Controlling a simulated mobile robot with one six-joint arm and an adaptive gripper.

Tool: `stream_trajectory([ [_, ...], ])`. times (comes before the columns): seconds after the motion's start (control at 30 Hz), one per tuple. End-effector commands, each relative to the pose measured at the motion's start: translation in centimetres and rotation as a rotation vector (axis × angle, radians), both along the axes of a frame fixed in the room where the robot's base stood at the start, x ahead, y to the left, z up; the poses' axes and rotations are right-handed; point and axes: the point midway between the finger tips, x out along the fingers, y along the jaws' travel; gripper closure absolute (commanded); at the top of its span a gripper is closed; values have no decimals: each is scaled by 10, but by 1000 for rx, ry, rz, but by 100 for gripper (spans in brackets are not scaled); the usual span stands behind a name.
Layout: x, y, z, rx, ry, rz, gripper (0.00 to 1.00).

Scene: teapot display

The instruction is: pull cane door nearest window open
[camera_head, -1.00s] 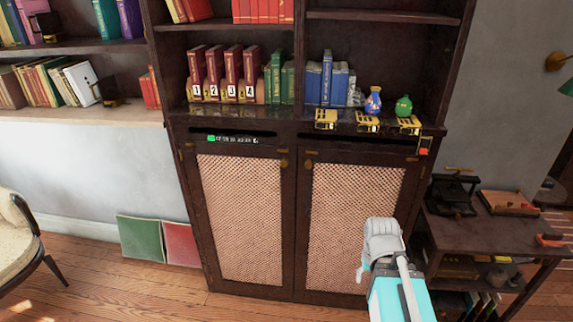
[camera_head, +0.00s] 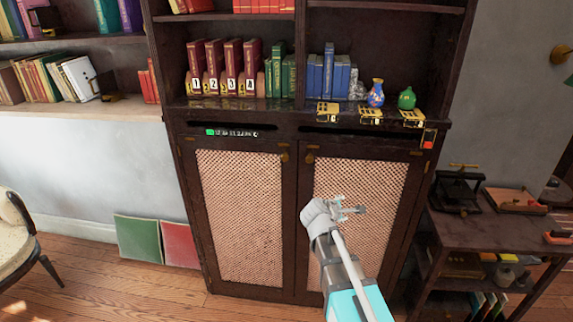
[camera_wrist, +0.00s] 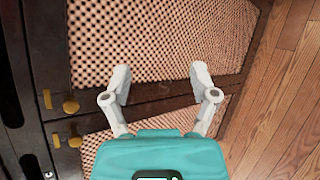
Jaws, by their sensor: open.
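The dark wooden cabinet has two shut doors with pale cane panels, a left cane door (camera_head: 240,215) and a right cane door (camera_head: 375,185). Small brass knobs, the left knob (camera_head: 284,157) and the right knob (camera_head: 310,158), sit near their meeting edges at the top. No window shows, so I cannot tell which door is nearest it. My gripper (camera_head: 352,208) is open and empty in front of the right door, below and right of its knob. In the wrist view the open fingers (camera_wrist: 160,76) point at the right cane panel (camera_wrist: 160,40); both knobs lie to the left.
Books, a blue vase (camera_head: 376,93), a green vase (camera_head: 407,98) and brass pieces stand on the shelf above. A low side table (camera_head: 480,234) stands close on the right. Green and red panels (camera_head: 139,238) lean on the wall at left. A chair (camera_head: 18,235) is far left.

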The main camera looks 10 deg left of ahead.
Motion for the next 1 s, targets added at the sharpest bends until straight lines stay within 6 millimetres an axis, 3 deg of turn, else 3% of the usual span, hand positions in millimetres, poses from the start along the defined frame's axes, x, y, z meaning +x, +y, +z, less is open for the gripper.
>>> stream_trajectory([
  [0.03, 15, 20, 2, -101, -14, 87, 24],
  [0.2, 48, 86, 26, -492, -63, 369, 24],
  [0.4, 65, 162, 44, -900, -111, 609, 24],
  [0.5, 67, 188, 48, -1038, -127, 678, 24],
  [0.7, 68, 210, 53, -1163, -141, 735, 24],
  [1.0, 68, 210, 53, -1168, -141, 735, 24],
])
